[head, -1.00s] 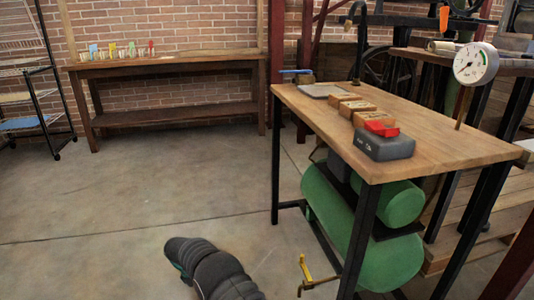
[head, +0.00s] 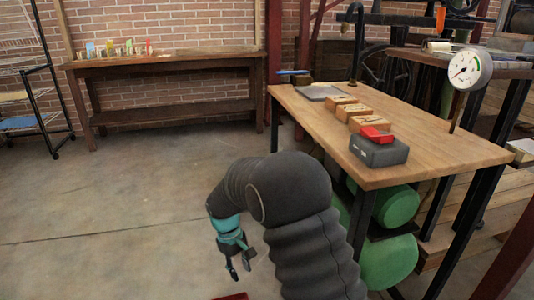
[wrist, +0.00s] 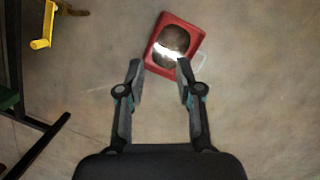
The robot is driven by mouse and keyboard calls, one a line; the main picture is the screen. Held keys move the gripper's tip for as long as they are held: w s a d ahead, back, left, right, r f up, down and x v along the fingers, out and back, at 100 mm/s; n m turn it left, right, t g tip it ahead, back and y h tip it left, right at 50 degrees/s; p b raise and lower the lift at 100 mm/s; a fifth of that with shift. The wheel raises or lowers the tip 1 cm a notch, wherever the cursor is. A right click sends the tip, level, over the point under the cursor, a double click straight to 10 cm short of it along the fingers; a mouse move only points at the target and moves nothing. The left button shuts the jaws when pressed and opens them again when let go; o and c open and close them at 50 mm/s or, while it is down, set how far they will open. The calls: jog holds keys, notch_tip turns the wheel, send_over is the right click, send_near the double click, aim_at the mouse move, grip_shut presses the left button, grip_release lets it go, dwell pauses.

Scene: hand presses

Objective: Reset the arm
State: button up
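My arm is bent in the lower middle of the head view. My gripper (head: 240,268) hangs below its teal wrist, left of the workbench and over the concrete floor. In the wrist view my gripper (wrist: 160,72) has its two fingers apart, with nothing between them. A red, square-edged thing with a dark, shiny round middle (wrist: 174,42) lies beyond the fingertips; I cannot tell what it is.
The wooden workbench (head: 440,143) at right carries a dark grey block (head: 379,152), a red piece (head: 376,134), wooden blocks and a dial gauge (head: 467,70). A green tank (head: 390,262) is beneath. A yellow handle (wrist: 43,27) shows in the wrist view.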

jog(key=s+d+r+m+t+p, duration=0.2)
jog(key=s+d+r+m, duration=0.1)
jog(key=s+d+r, duration=0.5)
jog(key=s+d+r+m+t+y+p, duration=0.1)
jog(key=s+d+r+m+t+p, duration=0.1)
jog(key=s+d+r, duration=0.5)
jog(key=s+d+r+m+t+y+p, duration=0.1)
jog(key=s+d+r+m+t+p, duration=0.2)
jog(key=s+d+r, duration=0.5)
notch_tip(320, 180, up, 9)
jog(key=shift+s+d+r+m+p, duration=0.15)
jog(key=shift+s+d+m+p, duration=0.2)
jog(key=shift+s, duration=0.25)
